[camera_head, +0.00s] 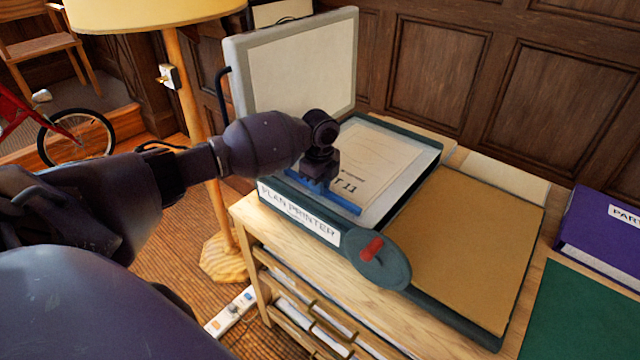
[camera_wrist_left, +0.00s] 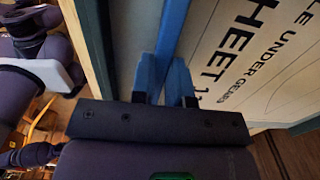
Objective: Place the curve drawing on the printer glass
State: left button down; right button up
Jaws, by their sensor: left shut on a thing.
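The drawing (camera_head: 375,165) is a cream sheet with black print and a blue strip (camera_head: 338,203) along its near edge. It lies over the glass (camera_head: 420,150) of the plan printer (camera_head: 300,215), whose lid (camera_head: 300,68) is raised. My left gripper (camera_head: 315,185) is at the near edge of the sheet, shut on the blue strip. In the left wrist view, the strip (camera_wrist_left: 173,25) runs between the blue fingers (camera_wrist_left: 166,80), and part of the print reads "SHEET 11" (camera_wrist_left: 240,60). My gripper hides part of the sheet. My right gripper is not in view.
A purple binder (camera_head: 605,230) and a green board (camera_head: 585,315) are farther right. A lamp (camera_head: 190,90) stands left.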

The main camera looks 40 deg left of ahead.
pick_arm(q)
jog(key=c, duration=1.1)
grip_release()
jog(key=shift+r, duration=0.45)
notch_tip(320, 180, up, 11)
jog(key=p, duration=0.1)
jog(key=shift+r+p, duration=0.15)
jog(key=shift+p, duration=0.15)
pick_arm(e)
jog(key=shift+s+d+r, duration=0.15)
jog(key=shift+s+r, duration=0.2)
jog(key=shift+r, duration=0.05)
